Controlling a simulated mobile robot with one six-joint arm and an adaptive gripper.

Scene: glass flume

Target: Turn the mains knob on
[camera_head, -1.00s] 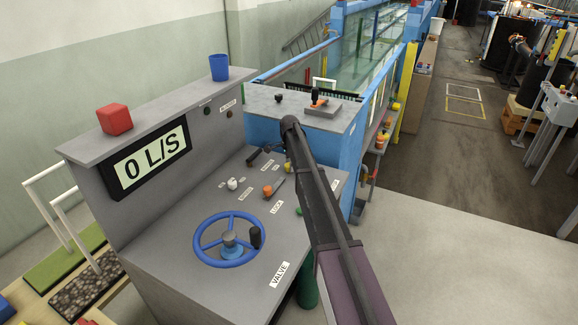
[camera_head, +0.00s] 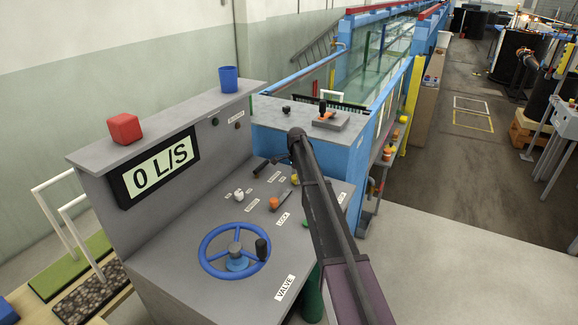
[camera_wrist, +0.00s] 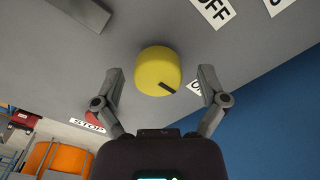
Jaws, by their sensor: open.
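The yellow round knob (camera_wrist: 159,70) with a black pointer mark stands on the grey panel in the wrist view. Its mark points to the lower right, towards a label (camera_wrist: 196,88) partly hidden by a finger. An OFF label (camera_wrist: 214,10) lies farther up and right. My gripper (camera_wrist: 160,75) is open, with one finger on each side of the knob and visible gaps on both sides. In the head view my arm reaches over the right side of the console (camera_head: 190,270) and hides most of the knob area.
The console also bears a blue handwheel (camera_head: 234,252), an orange knob (camera_head: 275,203) and a white knob (camera_head: 238,195). A display (camera_head: 158,168) reads 0 L/S. A red cube (camera_head: 124,128) and blue cup (camera_head: 228,79) stand on its top ledge. A STOP label (camera_wrist: 88,126) shows in the wrist view.

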